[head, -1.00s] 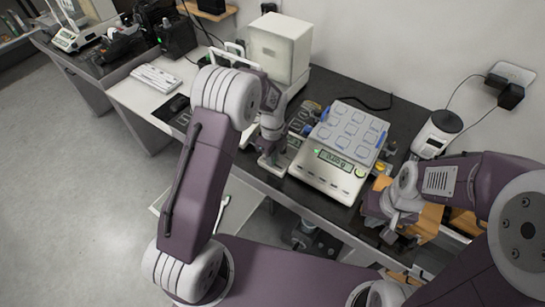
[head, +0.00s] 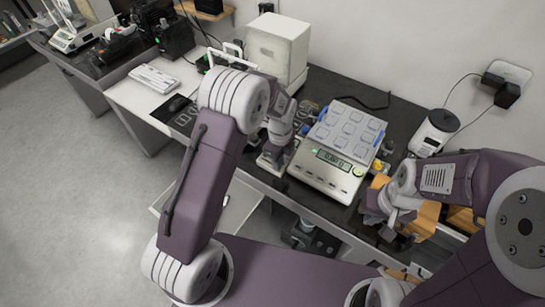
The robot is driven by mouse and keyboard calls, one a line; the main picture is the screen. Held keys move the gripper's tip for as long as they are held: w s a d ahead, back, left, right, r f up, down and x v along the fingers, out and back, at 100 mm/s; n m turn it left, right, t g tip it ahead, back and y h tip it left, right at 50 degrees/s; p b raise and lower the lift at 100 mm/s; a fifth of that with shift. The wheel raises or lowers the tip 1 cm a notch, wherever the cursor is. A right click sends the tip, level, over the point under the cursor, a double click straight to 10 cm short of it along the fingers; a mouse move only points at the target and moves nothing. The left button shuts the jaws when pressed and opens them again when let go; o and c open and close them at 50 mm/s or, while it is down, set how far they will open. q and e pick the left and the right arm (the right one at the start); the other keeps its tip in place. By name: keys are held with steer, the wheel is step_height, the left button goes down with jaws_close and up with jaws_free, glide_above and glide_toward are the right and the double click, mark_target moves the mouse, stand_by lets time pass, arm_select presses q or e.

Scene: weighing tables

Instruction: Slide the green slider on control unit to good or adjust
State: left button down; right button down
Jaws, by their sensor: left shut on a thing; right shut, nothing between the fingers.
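A dark unit with small controls, seemingly the control unit (head: 306,112), lies left of the scale and is partly covered by my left arm. My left gripper (head: 269,162) is low at the table's front edge, just left of the scale. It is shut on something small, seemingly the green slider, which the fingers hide. I cannot read the slider's position or any good or adjust label. My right gripper (head: 391,232) is shut and empty, right of the scale near the front edge.
The scale (head: 322,180) has a lit display, a green button and a tiled top. A pale box (head: 279,45) stands behind my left arm. A keyboard (head: 154,78) lies on the left table. Wooden blocks (head: 424,220) are by my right gripper.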

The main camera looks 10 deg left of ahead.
arm_select(q)
steer(key=c, duration=1.7)
jaws_free()
steer(key=shift+d, duration=0.1)
steer(key=o, duration=0.4)
steer(key=shift+d+r, duration=0.1)
steer(key=shift+d, duration=0.05)
step_height(320, 180, up, 9)
